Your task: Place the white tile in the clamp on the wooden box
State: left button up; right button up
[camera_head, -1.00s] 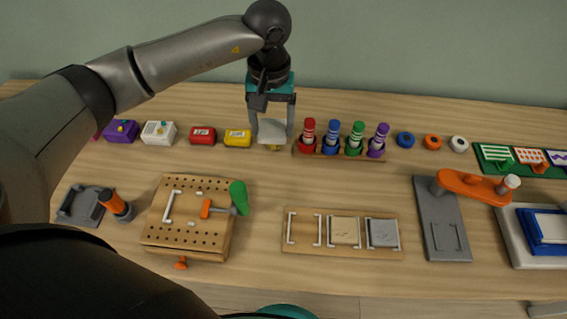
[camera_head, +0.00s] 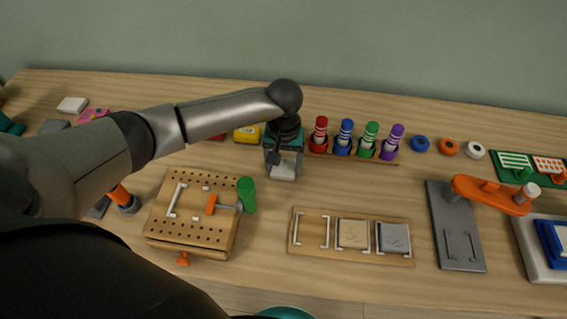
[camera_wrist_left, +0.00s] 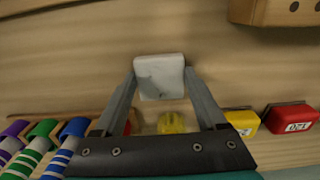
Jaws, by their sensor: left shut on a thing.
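My left gripper (camera_head: 284,170) is shut on the white tile (camera_head: 283,171), in front of the marker rack. In the left wrist view, the two fingers (camera_wrist_left: 162,88) grip the tile (camera_wrist_left: 160,72) by its opposite sides, with wood surface behind it. The wooden box (camera_head: 186,243) stands to the left and nearer to me. Its top is full of holes and bears the clamp (camera_head: 225,206), with an orange jaw and a green handle, and a white bracket (camera_head: 174,200). The gap between jaw and bracket looks empty. My right gripper is not in view.
A wooden board (camera_head: 300,253) with a beige tile (camera_head: 352,234) and a grey tile (camera_head: 394,238) lies at front centre. The marker rack (camera_head: 350,157) and a yellow block (camera_head: 247,134) stand behind. Bare table lies between box and board.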

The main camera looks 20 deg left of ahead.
pick_arm(q)
jog(key=shift+f, duration=0.1)
jog(key=o, duration=1.3)
